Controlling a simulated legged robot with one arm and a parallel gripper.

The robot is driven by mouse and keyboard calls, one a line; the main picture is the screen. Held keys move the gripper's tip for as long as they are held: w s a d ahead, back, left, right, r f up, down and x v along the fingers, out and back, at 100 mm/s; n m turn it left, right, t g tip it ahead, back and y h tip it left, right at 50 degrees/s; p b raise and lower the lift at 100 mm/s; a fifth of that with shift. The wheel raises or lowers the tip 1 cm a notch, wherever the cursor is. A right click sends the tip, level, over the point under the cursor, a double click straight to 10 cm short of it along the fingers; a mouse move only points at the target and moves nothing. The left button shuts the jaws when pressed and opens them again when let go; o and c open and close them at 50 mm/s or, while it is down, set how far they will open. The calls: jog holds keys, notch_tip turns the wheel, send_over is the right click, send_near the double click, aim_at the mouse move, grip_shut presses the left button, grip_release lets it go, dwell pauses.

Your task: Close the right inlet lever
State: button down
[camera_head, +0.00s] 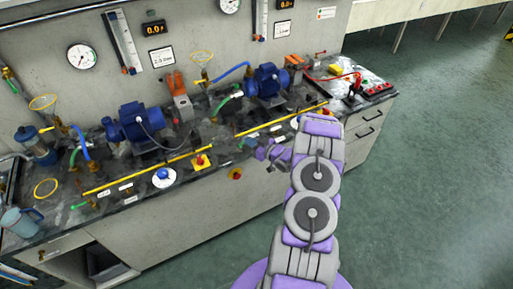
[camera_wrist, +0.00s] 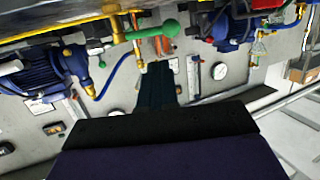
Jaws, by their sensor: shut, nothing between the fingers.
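A green lever handle (camera_head: 224,102) sits on the bench left of the right blue pump (camera_head: 267,80). I take it to be the right inlet lever, but it is small there. In the wrist view, which looks upside down, a green lever (camera_wrist: 155,33) with a rounded end joins a brass valve by a blue hose. My gripper (camera_head: 259,153) is at the bench's front edge, in front of that valve and apart from it in the head view. It is shut and empty. Its dark fingers (camera_wrist: 158,68) point toward the valve in the wrist view; any contact there cannot be told.
The left blue pump (camera_head: 131,122) stands further left. A yellow rail (camera_head: 150,170) runs along the bench front, with red-and-yellow switches (camera_head: 200,162) below. Orange-red parts (camera_head: 178,92) stand between the pumps. A pressure gauge (camera_head: 81,57) hangs on the wall. The green floor at right is clear.

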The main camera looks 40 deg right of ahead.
aim_at(245, 151)
jog(key=f, duration=0.1)
jog(key=w+d+f, duration=0.1)
jog(key=shift+d+f, duration=0.15)
jog(key=shift+f, duration=0.15)
jog(key=shift+w+f, duration=0.2)
jog(key=shift+f, duration=0.05)
jog(key=shift+a+r, duration=0.15)
jog(key=shift+a, duration=0.4)
jog(key=shift+a+r, duration=0.15)
jog(key=shift+a, duration=0.4)
jog(key=shift+w+d+f+m+h, duration=0.1)
jog(key=shift+w+d+m+h, duration=0.1)
jog(key=shift+d+m+h, duration=0.15)
jog(key=shift+w+d+f+m+h, duration=0.15)
jog(key=shift+w+m+h, duration=0.1)
jog(key=shift+m+h, duration=0.45)
jog(key=shift+w+a+m+h, duration=0.15)
jog(key=shift+a+m+h, duration=0.25)
jog(key=shift+h, duration=0.35)
jog(key=shift+w+a+r+p, duration=0.15)
jog(key=shift+a+r+p, duration=0.05)
jog(key=shift+a+p, duration=0.2)
jog(key=shift+w+d, duration=0.1)
jog(key=shift+w, duration=0.05)
jog(key=shift+d, duration=0.2)
